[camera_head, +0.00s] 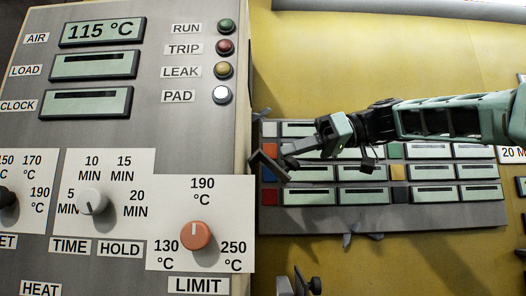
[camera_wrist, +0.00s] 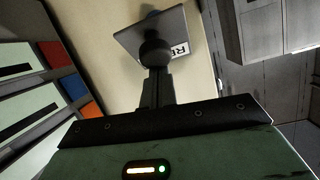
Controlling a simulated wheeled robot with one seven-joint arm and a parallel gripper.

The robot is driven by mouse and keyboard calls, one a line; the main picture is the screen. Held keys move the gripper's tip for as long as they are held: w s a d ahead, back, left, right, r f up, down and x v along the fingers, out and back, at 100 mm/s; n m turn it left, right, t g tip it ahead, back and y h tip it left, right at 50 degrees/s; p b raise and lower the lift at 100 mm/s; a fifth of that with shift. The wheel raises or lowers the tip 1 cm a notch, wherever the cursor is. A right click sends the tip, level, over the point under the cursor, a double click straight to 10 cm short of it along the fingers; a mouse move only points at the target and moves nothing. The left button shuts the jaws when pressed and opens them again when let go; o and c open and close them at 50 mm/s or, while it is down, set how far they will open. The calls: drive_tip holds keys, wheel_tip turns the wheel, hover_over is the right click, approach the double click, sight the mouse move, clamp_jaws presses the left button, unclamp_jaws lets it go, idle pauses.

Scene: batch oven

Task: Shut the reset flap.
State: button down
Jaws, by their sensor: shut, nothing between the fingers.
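The reset flap (camera_wrist: 130,38) shows in the wrist view as a dark grey square plate at the top. It appears to stand out from the cream side wall, so it looks open. A label reading "RE" (camera_wrist: 182,50) is partly hidden behind it. My gripper (camera_wrist: 154,55) is shut and empty, with its fingertips overlapping the plate; I cannot tell whether they touch it. In the head view the flap (camera_head: 266,166) is a small tilted plate beside the right edge of the oven panel. My gripper (camera_head: 288,158) is just right of it.
The oven panel (camera_head: 150,140) fills the left of the head view, with displays, lamps and knobs. A grey rack of display cards (camera_head: 420,215) is on the yellow surface behind my arm. Grey cabinets (camera_wrist: 255,35) stand at the right of the wrist view.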

drive_tip(key=f+y+b, duration=0.1)
drive_tip(key=b, duration=0.3)
drive_tip(key=f+y+b, duration=0.1)
drive_tip(key=f+b, duration=0.1)
drive_tip(key=b, duration=0.2)
drive_tip(key=f+y+b, duration=0.1)
drive_tip(key=y+b, duration=0.1)
drive_tip(key=b, duration=0.3)
drive_tip(key=shift+d+f, duration=0.25)
drive_tip(key=shift+f, duration=0.15)
drive_tip(key=f+y+b, duration=0.1)
drive_tip(key=b, duration=0.4)
drive_tip(key=a+f+y+b, duration=0.1)
drive_tip(key=y+b, duration=0.1)
drive_tip(key=b, duration=0.3)
drive_tip(key=shift+f+t+y+b, duration=0.3)
drive_tip(key=shift+f+t+b, duration=0.05)
drive_tip(key=shift+t+b, duration=0.05)
drive_tip(key=shift+a, duration=0.1)
drive_tip(key=shift+f, duration=0.15)
